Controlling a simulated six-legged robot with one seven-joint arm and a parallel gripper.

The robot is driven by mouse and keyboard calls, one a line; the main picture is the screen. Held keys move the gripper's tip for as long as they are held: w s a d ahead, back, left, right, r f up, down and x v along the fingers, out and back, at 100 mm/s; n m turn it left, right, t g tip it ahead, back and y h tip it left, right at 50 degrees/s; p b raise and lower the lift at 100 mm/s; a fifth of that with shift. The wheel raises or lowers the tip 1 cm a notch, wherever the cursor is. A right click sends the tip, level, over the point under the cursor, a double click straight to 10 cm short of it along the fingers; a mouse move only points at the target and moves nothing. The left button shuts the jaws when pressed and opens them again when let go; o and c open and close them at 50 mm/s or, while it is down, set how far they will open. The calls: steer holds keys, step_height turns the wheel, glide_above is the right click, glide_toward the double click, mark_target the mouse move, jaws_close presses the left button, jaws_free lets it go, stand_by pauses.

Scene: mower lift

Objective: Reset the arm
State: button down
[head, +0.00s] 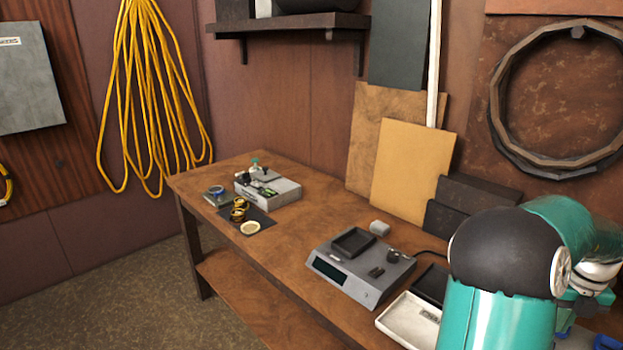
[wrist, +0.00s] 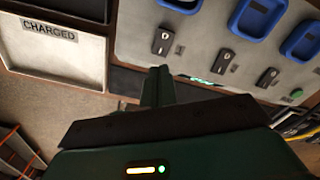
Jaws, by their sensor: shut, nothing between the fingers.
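My gripper (wrist: 157,78) shows in the wrist view as dark green fingers pressed together, shut and empty. It points at a light grey panel (wrist: 215,50) with blue-rimmed bays and black latches. In the head view my teal and black arm is bent at the lower right. My gripper cannot be made out there.
A white tray (wrist: 45,60) labelled CHARGED lies left of my fingers. In the head view, the wooden bench (head: 300,232) holds a white tray (head: 402,325), a grey device with a display (head: 335,272) and a grey box (head: 283,192). Boards (head: 408,170) lean behind. Floor at left is clear.

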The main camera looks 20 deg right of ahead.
steer(key=w+a+r+n+t, duration=0.15)
steer(key=w+a+n, duration=0.25)
steer(key=a+n, duration=0.4)
steer(key=w+a+r+n+t+y, duration=0.1)
steer(key=w+a+r+n, duration=0.2)
steer(key=a+n, duration=0.5)
steer(key=w+a+r+n+t, duration=0.1)
steer(key=w+a+r+n, duration=0.3)
steer(key=a, duration=0.7)
steer(key=s+a+n+t, duration=0.1)
steer(key=s+a+n, duration=0.2)
steer(key=a+n, duration=0.8)
steer(key=s+a+n+t+h, duration=0.1)
steer(key=s+a+n, duration=0.3)
steer(key=a+n, duration=0.7)
steer(key=shift+s+r+n, duration=0.15)
steer(key=shift+r+n, duration=0.15)
steer(key=shift+r, duration=0.05)
steer(key=shift+s+a, duration=0.1)
steer(key=shift+a, duration=0.1)
